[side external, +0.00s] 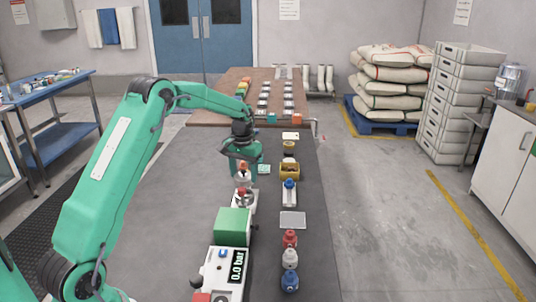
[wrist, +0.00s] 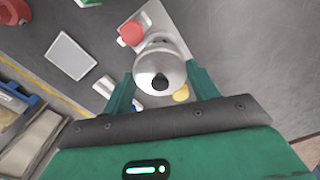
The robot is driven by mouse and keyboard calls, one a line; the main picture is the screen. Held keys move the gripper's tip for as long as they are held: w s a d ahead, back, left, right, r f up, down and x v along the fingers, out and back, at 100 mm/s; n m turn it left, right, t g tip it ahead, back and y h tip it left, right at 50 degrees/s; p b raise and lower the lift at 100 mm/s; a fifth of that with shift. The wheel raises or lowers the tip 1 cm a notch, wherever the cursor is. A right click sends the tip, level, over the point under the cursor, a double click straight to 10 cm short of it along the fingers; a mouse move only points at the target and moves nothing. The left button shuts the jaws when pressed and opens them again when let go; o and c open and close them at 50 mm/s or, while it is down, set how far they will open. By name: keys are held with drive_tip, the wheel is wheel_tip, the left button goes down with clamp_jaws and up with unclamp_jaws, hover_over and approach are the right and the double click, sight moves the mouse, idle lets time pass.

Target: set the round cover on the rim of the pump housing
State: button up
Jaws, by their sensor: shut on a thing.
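My gripper (side external: 243,172) points down over the right part of the dark table. In the wrist view its two green fingers (wrist: 160,88) are shut on the round cover (wrist: 159,66), a silver dome with a black knob. In the side view the cover is small and partly hidden by the fingers. The pump housing (side external: 246,200), a pale metal body with a red part beside it, stands just below the gripper. In the wrist view the cover hides most of the housing. I cannot tell whether cover and rim touch.
A white device (side external: 219,262) reading 0.0 bar and a green block (side external: 233,222) stand nearer the camera. To the right are a grey tray (side external: 292,220), a blue-topped piece (side external: 289,190), a yellow box (side external: 290,170) and red, white and blue bottles (side external: 290,258). The table's left part is clear.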

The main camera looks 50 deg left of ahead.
sight(244, 176)
drive_tip(key=shift+f, duration=1.6)
drive_tip(key=shift+f, duration=0.65)
drive_tip(key=o, duration=1.2)
drive_tip(key=shift+c, duration=0.2)
drive_tip(key=shift+r, duration=0.1)
drive_tip(key=shift+r, duration=3.85)
